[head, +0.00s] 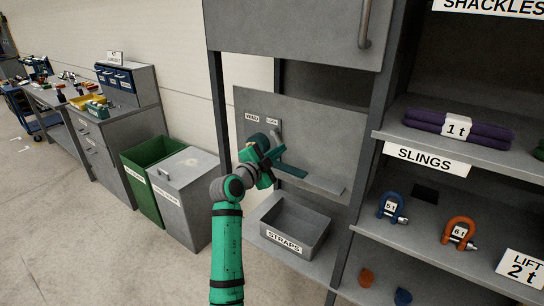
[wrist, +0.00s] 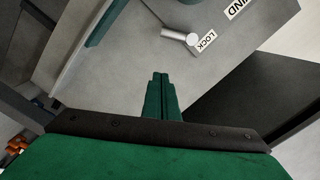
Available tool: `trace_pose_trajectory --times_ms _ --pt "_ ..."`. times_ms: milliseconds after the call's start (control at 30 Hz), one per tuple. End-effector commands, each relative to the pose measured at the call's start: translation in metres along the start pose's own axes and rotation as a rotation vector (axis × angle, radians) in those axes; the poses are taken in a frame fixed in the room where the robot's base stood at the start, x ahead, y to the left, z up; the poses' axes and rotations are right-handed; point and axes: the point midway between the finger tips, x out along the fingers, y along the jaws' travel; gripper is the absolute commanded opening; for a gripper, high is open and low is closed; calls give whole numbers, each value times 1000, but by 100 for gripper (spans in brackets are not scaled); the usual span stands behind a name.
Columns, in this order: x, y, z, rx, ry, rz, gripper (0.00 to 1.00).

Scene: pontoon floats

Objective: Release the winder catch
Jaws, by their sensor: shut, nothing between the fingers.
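A grey panel (head: 300,130) carries a WIND label (head: 251,117) and a LOCK label (head: 272,121). In the wrist view a short pale metal peg (wrist: 178,36), seemingly the catch, sticks out beside the LOCK label (wrist: 207,41). My gripper (wrist: 161,76) is shut and empty, its green fingers together. In the wrist picture the fingertips appear below the peg with a gap between them. A teal bar (wrist: 106,22) lies on the panel, left of the peg.
A grey STRAPS bin (head: 295,228) stands below the panel. Shelves with purple slings (head: 458,128) and shackles (head: 462,232) are at right. A green bin (head: 147,172) and a grey lidded bin (head: 187,178) stand at left.

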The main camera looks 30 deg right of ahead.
Motion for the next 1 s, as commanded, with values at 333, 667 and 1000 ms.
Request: trace_pose_trajectory --times_ms 333,667,1000 --pt "-40 -2 5 -1 -7 -4 0" --pt "-41 -2 3 -1 -4 -3 0" --pt "-40 7 6 -18 -9 -7 0"
